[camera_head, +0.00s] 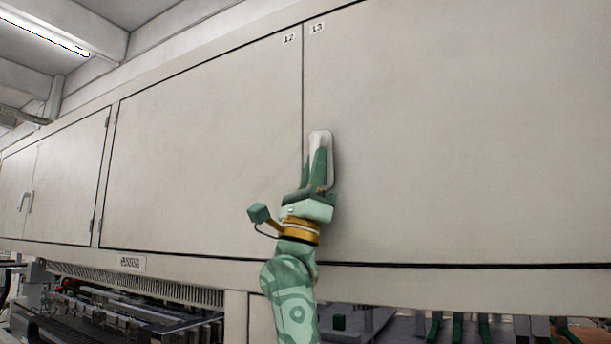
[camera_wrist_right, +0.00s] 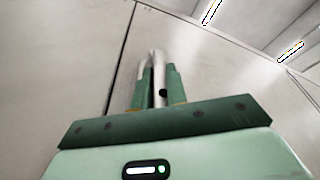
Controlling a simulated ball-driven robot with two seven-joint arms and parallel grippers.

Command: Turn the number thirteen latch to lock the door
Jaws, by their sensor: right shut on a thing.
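The door marked 13 (camera_head: 450,130) is a large pale panel on the right in the head view, flush with the panel beside it. Its latch (camera_head: 321,138) is a light metal handle by the door's left edge, below the number 13 label (camera_head: 317,28). My right gripper (camera_head: 316,168) is shut on the latch, with its green fingers pointing up along it. In the right wrist view the latch (camera_wrist_right: 157,62) stands up between the fingers of my right gripper (camera_wrist_right: 158,85). The fingers hide part of the latch. My left gripper is not in view.
The door marked 12 (camera_head: 205,150) lies left of the seam, also flush. Farther left is another cabinet door with a handle (camera_head: 25,201). Below the doors are a ledge and an open bay with machinery (camera_head: 115,310). The door faces are otherwise clear.

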